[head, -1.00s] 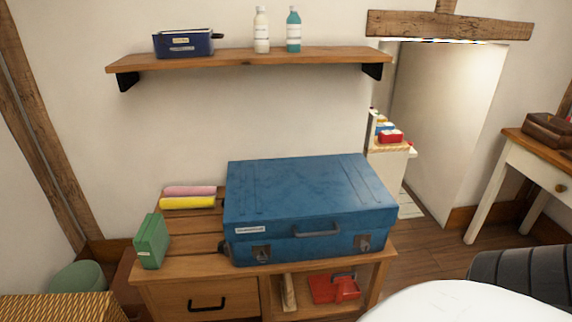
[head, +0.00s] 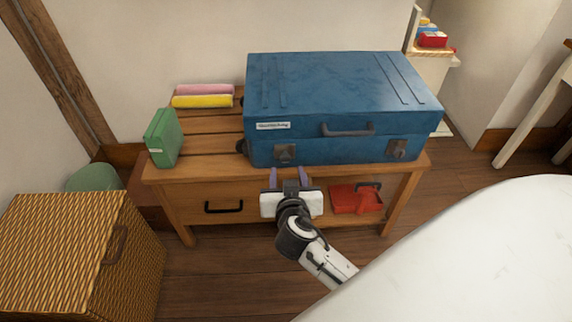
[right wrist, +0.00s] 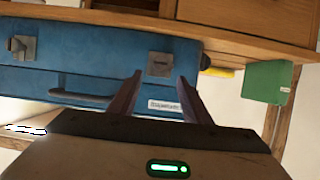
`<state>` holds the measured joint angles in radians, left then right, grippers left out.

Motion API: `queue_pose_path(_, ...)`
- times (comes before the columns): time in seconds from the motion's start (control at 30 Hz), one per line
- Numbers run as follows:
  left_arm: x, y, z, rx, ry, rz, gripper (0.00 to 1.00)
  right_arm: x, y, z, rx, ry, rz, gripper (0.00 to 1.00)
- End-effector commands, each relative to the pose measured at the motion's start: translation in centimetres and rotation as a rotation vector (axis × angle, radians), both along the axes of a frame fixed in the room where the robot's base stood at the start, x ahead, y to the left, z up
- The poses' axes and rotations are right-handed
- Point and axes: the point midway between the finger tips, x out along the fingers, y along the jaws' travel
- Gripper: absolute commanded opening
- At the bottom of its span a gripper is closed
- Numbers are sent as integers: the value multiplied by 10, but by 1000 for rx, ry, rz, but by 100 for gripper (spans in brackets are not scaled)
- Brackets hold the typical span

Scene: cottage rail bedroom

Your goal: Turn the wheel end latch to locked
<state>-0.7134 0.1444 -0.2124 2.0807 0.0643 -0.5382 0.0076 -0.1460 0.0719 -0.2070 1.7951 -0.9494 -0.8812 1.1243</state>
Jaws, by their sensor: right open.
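A blue suitcase (head: 345,85) lies flat on the wooden bench, handle and two metal latches facing me. The left latch (head: 285,153) is on the end where a dark wheel (head: 242,146) shows. The other latch (head: 397,149) is on the right. My right gripper (head: 288,176) is open and empty, just below and in front of the left latch. In the right wrist view, which appears upside down, the latch (right wrist: 160,64) shows between and beyond the fingertips (right wrist: 160,77). I cannot tell contact or how the latch is turned. My left gripper is out of view.
The bench (head: 205,170) also holds a green box (head: 163,138) and rolled pink and yellow cloths (head: 203,101). A red item (head: 357,199) sits on its lower shelf. A wicker basket (head: 75,245) stands at left. Open floor lies before the bench.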

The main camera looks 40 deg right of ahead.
Motion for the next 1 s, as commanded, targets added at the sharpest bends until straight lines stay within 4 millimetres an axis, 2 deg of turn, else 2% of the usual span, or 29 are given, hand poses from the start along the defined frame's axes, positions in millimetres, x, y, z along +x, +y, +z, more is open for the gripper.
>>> queue_pose_path(0.2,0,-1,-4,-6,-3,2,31,32,-21,-15,-4,0,2,44)
queue_pose_path(0.43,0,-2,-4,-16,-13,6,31,61,-37,-30,-1,1,4,44)
queue_pose_path(0.6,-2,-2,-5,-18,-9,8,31,70,-43,-34,-1,3,3,44)
queue_pose_path(0.87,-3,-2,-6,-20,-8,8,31,71,-44,-35,1,3,4,44)
queue_pose_path(0.9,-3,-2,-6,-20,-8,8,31,71,-44,-35,1,3,4,42)
queue_pose_path(1.0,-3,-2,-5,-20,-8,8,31,71,-43,-35,1,3,4,25)
